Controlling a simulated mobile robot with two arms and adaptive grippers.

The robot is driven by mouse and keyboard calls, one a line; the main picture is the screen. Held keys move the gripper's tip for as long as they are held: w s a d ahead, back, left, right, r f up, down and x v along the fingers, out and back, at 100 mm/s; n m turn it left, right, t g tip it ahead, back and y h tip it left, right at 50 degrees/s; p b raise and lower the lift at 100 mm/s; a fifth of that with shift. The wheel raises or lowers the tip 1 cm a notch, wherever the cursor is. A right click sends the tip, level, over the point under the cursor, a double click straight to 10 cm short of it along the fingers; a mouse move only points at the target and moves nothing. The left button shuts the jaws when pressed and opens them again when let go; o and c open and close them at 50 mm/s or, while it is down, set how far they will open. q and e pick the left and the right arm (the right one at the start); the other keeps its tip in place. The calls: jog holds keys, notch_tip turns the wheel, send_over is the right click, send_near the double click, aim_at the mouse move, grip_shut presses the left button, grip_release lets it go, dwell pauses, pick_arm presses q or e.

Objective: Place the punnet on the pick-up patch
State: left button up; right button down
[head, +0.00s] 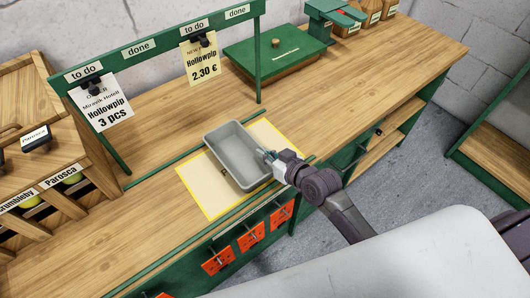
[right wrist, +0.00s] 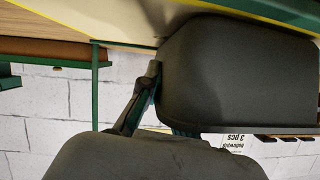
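The punnet (head: 222,136) is an empty grey tray with a dark speck on its inner floor. It is over the pick-up patch (head: 203,192), a cream rectangle with a yellow border on the wooden counter. Patch shows on both sides of it; I cannot tell whether it rests there or hangs just above. My right gripper (head: 268,156) is at the punnet's near right end, shut on its rim. In the right wrist view, the fingers (right wrist: 155,105) meet the wall of the dark grey punnet (right wrist: 235,75). My left gripper is not in view.
A green rail (head: 160,172) runs along the counter beside the patch. A green sign frame (head: 259,60) with hanging cards stands behind. The counter right of the patch is clear.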

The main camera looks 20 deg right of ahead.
jog(key=shift+f, duration=0.1)
jog(key=c, duration=1.3)
grip_release()
jog(key=shift+s+d+r, duration=0.1)
jog(key=shift+s+r, duration=0.05)
jog(key=shift+r, duration=0.05)
jog(key=b+v, duration=0.1)
jog(key=v, duration=1)
jog(key=shift+s+r, duration=0.2)
jog(key=shift+s, duration=0.1)
